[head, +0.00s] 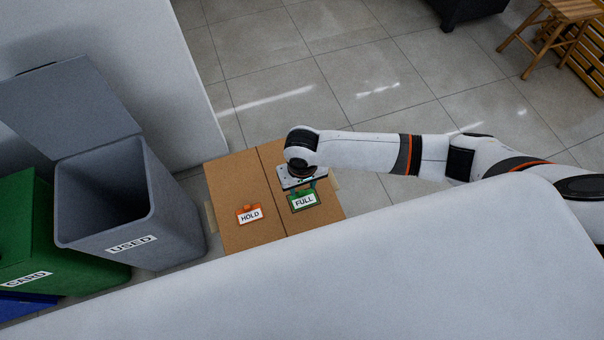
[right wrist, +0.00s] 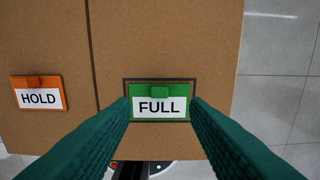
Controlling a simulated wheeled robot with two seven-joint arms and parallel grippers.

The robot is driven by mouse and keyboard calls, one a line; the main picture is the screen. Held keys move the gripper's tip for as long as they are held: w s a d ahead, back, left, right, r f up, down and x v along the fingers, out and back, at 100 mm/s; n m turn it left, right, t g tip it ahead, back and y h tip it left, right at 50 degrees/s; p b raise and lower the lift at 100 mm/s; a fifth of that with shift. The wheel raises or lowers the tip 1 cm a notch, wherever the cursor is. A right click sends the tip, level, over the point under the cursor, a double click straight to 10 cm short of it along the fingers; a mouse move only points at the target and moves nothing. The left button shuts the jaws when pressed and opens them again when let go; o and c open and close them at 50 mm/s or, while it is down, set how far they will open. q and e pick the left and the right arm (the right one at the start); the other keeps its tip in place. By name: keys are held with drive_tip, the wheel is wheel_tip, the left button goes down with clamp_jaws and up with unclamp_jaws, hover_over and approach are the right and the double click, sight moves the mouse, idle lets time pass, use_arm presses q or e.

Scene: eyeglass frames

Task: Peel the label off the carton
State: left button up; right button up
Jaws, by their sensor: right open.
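The brown carton (head: 236,182) stands on the floor with a dark seam across its top. A green label reading FULL (head: 304,202) lies on the carton's top right part, and an orange label reading HOLD (head: 249,215) lies to its left. In the right wrist view, the FULL label (right wrist: 160,106) has a raised green tab and sits inside a dark outline; the HOLD label (right wrist: 38,97) is at the left. My right gripper (right wrist: 160,101) is open above the FULL label, with one finger at either side of it. Whether the fingers touch it is unclear. My left gripper is not in view.
A grey bin marked USED (head: 180,205) with its lid open stands left of the carton. A green bin marked CARD (head: 95,275) is farther left. A white surface (head: 400,270) fills the front.

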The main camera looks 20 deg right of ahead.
sight(302, 193)
wheel_tip(302, 193, down, 3)
drive_tip(key=shift+f, duration=0.2)
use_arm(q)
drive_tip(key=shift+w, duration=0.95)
use_arm(e)
drive_tip(key=shift+f, duration=0.3)
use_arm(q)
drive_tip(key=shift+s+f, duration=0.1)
use_arm(e)
drive_tip(key=shift+c, duration=0.3)
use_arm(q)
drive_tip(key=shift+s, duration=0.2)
use_arm(e)
clamp_jaws()
